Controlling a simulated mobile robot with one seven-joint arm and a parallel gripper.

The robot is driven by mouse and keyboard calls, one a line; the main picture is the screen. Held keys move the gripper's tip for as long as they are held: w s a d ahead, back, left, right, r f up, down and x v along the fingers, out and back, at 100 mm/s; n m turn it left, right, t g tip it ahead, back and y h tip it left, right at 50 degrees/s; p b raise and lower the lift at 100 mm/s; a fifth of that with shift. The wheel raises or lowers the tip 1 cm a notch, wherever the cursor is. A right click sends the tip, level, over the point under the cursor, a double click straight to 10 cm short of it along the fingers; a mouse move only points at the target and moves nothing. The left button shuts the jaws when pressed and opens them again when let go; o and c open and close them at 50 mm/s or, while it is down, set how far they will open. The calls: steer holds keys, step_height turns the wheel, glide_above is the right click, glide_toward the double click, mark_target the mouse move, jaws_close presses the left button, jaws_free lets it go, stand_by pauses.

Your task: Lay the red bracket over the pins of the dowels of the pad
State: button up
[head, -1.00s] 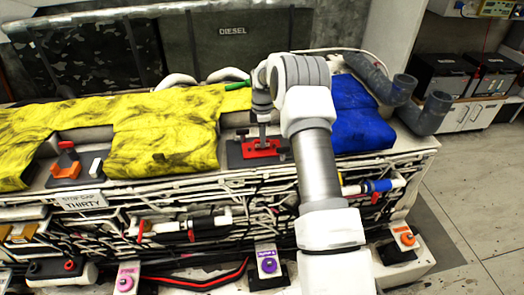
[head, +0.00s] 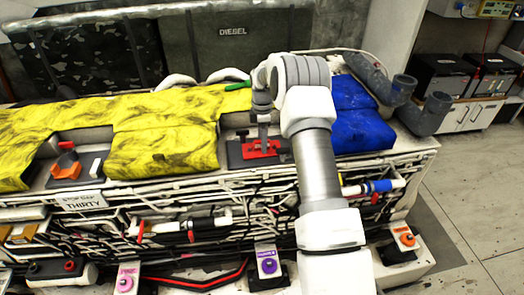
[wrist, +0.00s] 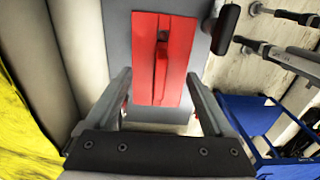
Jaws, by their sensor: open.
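The red bracket (head: 266,146) lies on the dark grey pad (head: 236,157) between the yellow and blue covers. In the wrist view the bracket (wrist: 146,80) is a flat red plate with a raised grip along its middle, lying over the grey pad (wrist: 118,40). My gripper (wrist: 158,80) is open, its two fingers apart near the bracket's near end, with nothing seen clamped between them. In the head view my gripper (head: 263,136) is just above the bracket and partly hides it. No dowel pins can be made out; whether the bracket sits over them I cannot tell.
A yellow cover (head: 165,140) lies left of the pad and a blue cover (head: 362,120) right of it. Grey pipes (head: 425,115) rise at the right end. An orange part (head: 66,166) sits on another plate at left. A black knob (wrist: 225,30) stands beside the bracket.

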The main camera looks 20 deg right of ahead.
steer(key=shift+r+p, duration=1.7)
steer(key=shift+r, duration=1.75)
